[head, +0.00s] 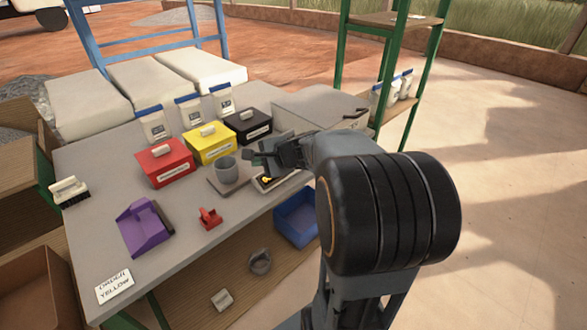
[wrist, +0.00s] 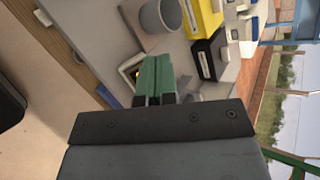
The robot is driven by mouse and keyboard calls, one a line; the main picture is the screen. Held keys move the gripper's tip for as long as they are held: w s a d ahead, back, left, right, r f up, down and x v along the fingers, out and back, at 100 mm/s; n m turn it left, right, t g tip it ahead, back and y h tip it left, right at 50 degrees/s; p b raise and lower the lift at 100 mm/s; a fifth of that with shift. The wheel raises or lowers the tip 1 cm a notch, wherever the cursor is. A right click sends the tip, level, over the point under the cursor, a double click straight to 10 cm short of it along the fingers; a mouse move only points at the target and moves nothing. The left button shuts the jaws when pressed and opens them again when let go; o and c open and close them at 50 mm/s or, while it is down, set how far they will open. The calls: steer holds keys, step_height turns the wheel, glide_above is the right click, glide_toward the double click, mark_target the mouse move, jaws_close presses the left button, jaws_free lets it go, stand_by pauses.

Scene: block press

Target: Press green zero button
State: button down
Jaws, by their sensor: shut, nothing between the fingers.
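I cannot make out the green zero button in either view. A small dark tray or panel (head: 270,184) with a yellow spot lies near the table's front edge, beside the grey cup (head: 226,171). In the wrist view part of a pale-rimmed panel (wrist: 128,72) shows to the left of my fingers. My gripper (head: 258,159) is above the table, just right of the cup and over the back of the panel. In the wrist view its green fingers (wrist: 155,75) are together and empty. They and the wrist hide part of what lies below.
Red (head: 165,163), yellow (head: 209,144) and black (head: 248,126) boxes stand behind the cup. A purple dustpan (head: 144,228) and a small red object (head: 210,219) lie at the front left. A blue bin (head: 297,219) sits below the table edge.

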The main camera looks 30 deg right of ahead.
steer(key=w+d+f+m+t+h+b, duration=0.1)
steer(key=w+d+m+t+h, duration=0.1)
steer(key=d+m, duration=0.4)
steer(key=w+d+f+m+t+h+b, duration=0.1)
steer(key=d+m+h, duration=0.3)
steer(key=d, duration=0.8)
steer(key=shift+w+d+f+m+t, duration=0.4)
steer(key=shift+f+m+t, duration=0.4)
steer(key=shift+m, duration=0.3)
steer(key=shift+w, duration=0.1)
steer(key=w+f+b, duration=0.1)
steer(key=f, duration=0.1)
steer(key=w+f+b, duration=0.1)
steer(key=f+b, duration=0.1)
steer(key=w+f+b, duration=0.1)
steer(key=f+b, duration=0.1)
steer(key=shift+w+a+f, duration=0.15)
steer(key=shift+a+f, duration=0.1)
steer(key=shift+a, duration=0.15)
steer(key=shift+w+f+b, duration=0.5)
steer(key=shift+f+b, duration=0.1)
steer(key=shift+b, duration=0.2)
steer(key=shift+w+a+f+b, duration=0.2)
steer(key=shift+w+f+b, duration=0.25)
steer(key=shift+f+b, duration=0.6)
steer(key=shift+r, duration=0.3)
steer(key=shift+s+d+r, duration=0.1)
steer(key=shift+s+r, duration=0.35)
steer(key=shift+r, duration=0.3)
